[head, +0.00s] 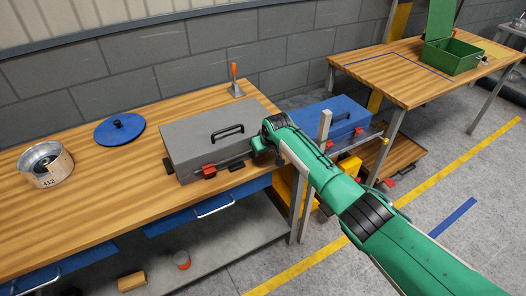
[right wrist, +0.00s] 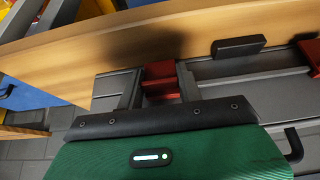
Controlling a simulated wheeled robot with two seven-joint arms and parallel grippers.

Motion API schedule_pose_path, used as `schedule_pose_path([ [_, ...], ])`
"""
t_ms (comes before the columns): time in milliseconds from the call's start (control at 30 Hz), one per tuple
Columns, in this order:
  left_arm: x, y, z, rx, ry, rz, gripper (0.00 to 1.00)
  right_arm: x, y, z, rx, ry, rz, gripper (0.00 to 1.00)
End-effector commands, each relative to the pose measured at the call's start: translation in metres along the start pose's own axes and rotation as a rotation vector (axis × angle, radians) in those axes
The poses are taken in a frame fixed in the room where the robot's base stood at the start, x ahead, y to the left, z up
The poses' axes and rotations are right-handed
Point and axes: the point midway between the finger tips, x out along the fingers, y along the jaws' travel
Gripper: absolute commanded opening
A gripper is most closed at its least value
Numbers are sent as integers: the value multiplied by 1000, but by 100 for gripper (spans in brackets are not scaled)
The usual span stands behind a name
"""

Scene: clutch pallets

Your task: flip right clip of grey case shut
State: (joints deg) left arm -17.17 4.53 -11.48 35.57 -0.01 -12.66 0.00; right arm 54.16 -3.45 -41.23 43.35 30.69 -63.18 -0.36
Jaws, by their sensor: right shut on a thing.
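The grey case (head: 205,143) stands on the wooden bench in the head view, with its lid down. A red clip (head: 209,171) shows on its front, left of my right gripper. My right gripper (head: 268,160) is at the case's front right corner, its fingertips mostly hidden there by my own arm. In the right wrist view the fingers (right wrist: 158,82) are shut on a red clip (right wrist: 160,72), the right one. Whether this clip is fully down cannot be told. Another red clip (right wrist: 311,56) shows at the right edge. My left gripper is not in view.
A blue case (head: 325,120) stands to the right, beyond the bench end. A round tin (head: 46,172) and a blue lid (head: 119,130) are on the left. The left bench top is mostly clear.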

Motion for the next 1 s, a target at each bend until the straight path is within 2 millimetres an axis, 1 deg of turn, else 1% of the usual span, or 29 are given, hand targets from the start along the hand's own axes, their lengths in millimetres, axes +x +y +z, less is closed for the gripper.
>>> schedule_pose_path([
  [400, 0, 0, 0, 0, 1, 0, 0, 0, 0, 1, 0, -6, 0, 14],
  [433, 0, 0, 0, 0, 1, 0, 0, 1, 0, 1, 0, -6, 0, 42],
  [467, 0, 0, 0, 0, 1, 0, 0, 0, 0, 0, 0, -6, 0, 48],
  [500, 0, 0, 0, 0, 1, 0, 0, 0, 0, 0, 0, -6, 0, 56],
  [533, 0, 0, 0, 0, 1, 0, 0, 0, 0, 0, 0, -6, 0, 58],
  [867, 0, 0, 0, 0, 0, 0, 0, -1, 0, 0, 0, -4, 0, 58],
  [1000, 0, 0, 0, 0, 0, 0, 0, -9, 0, 0, 0, -3, -1, 58],
])
